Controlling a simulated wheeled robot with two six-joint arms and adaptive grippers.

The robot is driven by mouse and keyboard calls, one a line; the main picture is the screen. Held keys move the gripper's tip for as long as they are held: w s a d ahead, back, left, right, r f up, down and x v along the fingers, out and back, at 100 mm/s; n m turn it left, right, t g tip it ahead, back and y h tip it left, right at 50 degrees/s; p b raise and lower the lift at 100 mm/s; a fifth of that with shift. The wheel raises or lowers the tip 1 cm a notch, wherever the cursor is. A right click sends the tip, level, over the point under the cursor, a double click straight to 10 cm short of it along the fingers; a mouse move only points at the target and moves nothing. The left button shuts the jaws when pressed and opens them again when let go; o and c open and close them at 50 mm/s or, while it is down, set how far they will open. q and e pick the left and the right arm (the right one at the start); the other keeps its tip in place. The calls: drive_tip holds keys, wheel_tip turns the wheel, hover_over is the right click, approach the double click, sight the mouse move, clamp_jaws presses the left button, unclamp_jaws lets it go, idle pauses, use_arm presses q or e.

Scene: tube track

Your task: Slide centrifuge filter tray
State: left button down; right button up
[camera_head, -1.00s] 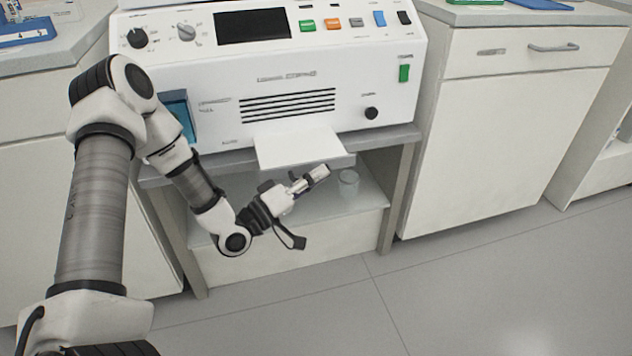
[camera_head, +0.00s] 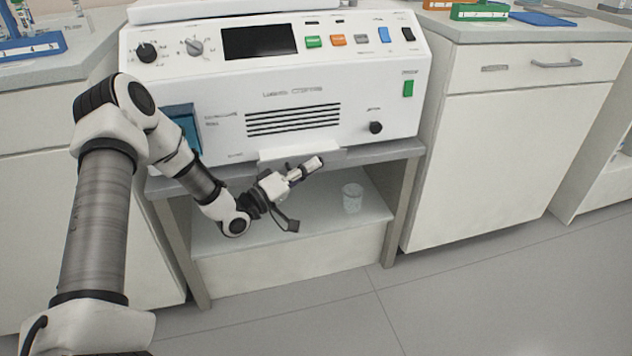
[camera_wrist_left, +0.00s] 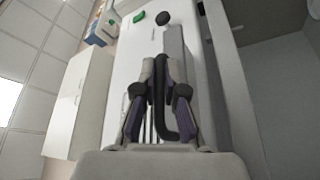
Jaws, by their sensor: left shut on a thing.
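The filter tray (camera_head: 299,151) is a flat white plate at the lower front of the white centrifuge (camera_head: 222,101). Only a short strip of it sticks out in the head view. In the left wrist view, a grey strip (camera_wrist_left: 177,48) beside the fingers looks like the tray. My left gripper (camera_head: 314,166) lies low in front of the tray and points right. My right gripper is not in view.
The machine rests on a grey bench (camera_head: 373,153). A clear beaker (camera_head: 352,198) stands on the shelf below, right of my left gripper. A white cabinet (camera_head: 490,150) stands to the right. The floor in front is clear.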

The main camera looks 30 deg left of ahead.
sight(302, 151)
use_arm(q)
drive_tip(key=w+a, duration=0.4)
drive_tip(key=shift+a+b, duration=0.3)
drive_tip(key=shift+w+a+r, duration=0.1)
drive_tip(key=shift+a, duration=0.1)
drive_tip(key=c, duration=1.5)
unclamp_jaws()
drive_tip(key=shift+w+a, duration=0.1)
drive_tip(key=v, duration=1)
drive_tip(key=shift+s+a, duration=0.2)
drive_tip(key=shift+s+a+f, duration=0.1)
drive_tip(key=shift+s+f, duration=0.2)
drive_tip(key=shift+s, duration=0.4)
